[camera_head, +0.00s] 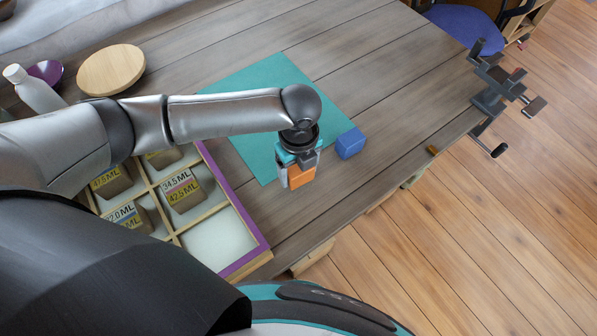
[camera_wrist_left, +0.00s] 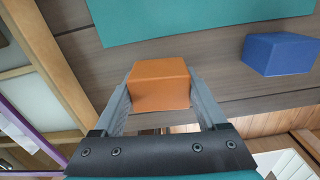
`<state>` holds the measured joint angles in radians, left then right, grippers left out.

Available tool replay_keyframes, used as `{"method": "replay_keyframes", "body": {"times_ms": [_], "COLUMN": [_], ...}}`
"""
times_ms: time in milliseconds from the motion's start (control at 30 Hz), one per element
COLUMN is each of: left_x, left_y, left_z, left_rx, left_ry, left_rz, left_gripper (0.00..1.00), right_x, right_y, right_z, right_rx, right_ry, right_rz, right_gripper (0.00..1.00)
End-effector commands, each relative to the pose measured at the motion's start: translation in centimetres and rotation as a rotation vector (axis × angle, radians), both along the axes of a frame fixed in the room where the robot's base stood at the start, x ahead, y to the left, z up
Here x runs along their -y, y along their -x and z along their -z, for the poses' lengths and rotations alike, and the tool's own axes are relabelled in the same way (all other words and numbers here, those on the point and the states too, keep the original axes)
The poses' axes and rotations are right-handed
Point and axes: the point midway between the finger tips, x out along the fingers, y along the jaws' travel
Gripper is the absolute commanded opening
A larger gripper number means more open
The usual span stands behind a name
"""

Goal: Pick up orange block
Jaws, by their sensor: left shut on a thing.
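The orange block (camera_head: 301,176) is between the fingers of my left gripper (camera_head: 298,170) in the head view, over the wooden table beside the teal mat. In the left wrist view the same orange block (camera_wrist_left: 159,84) sits between both fingers of the left gripper (camera_wrist_left: 160,92), which is shut on it. I cannot tell for certain whether the block is clear of the table. My right gripper is not in view.
A blue block (camera_head: 350,143) lies right of the gripper, also seen in the left wrist view (camera_wrist_left: 279,54). The teal mat (camera_head: 262,95) lies behind. A divided wooden tray (camera_head: 262,245) with labelled items is to the left. The table's edge is near on the right.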

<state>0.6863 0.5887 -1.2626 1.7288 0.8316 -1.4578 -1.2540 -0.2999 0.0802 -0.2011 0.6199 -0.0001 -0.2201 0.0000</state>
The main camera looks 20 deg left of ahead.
Motion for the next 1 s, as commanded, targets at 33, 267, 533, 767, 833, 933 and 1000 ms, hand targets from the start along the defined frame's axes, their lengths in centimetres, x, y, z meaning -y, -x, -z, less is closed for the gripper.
{"method": "replay_keyframes", "body": {"times_ms": [33, 267, 533, 767, 833, 933, 1000], "left_x": [0.0, 0.0, 0.0, 0.0, 0.0, 0.0, 0.0], "left_y": [-0.2, -0.2, -0.2, -0.1, -0.1, -0.1, 0.0], "left_z": [-1.4, -8.0, -14.6, -17.1, -17.3, -17.4, -17.3], "left_rx": [0.005, 0.007, 0.005, 0.002, 0.001, 0.001, 0.000], "left_ry": [0.002, 0.003, 0.001, 0.001, 0.000, -0.001, 0.000], "left_rz": [-0.001, 0.001, 0.000, -0.002, -0.001, -0.001, -0.007], "left_gripper": [0.17, 0.17, 0.17, 0.17, 0.17, 0.17, 0.17], "right_x": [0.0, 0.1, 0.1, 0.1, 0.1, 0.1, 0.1], "right_y": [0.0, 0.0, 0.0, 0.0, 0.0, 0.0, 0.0], "right_z": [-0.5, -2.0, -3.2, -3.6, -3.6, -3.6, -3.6], "right_rx": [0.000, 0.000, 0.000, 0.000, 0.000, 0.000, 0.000], "right_ry": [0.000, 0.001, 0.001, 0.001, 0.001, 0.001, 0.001], "right_rz": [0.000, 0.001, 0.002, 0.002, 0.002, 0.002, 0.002], "right_gripper": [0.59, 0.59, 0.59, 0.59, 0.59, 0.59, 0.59]}}
